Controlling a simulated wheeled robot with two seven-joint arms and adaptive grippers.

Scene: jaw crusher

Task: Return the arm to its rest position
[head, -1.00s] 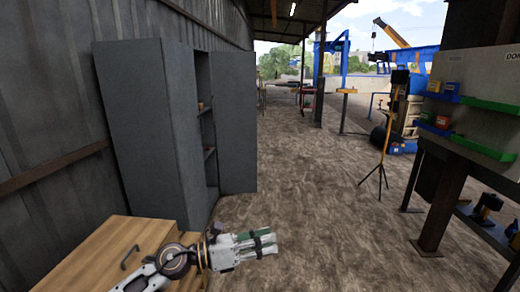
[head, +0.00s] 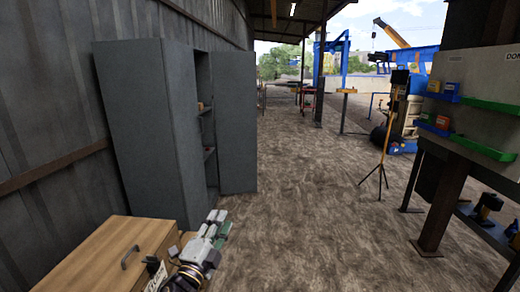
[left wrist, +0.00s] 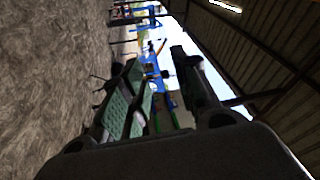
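My left gripper (head: 219,223) is at the bottom of the head view, beside the right edge of the wooden cabinet. Its fingers point away from me, up and slightly right in the picture. In the left wrist view the two fingers of the gripper (left wrist: 156,65) stand apart with a gap between them. One finger shows a green pad, and nothing is held. My right arm and gripper are not in view.
A wooden drawer cabinet (head: 105,252) stands at the lower left. Behind it is a grey metal locker (head: 150,130) with an open door (head: 236,135). A tripod (head: 381,178) and a rack with bins (head: 485,147) stand at right. The ground between is clear.

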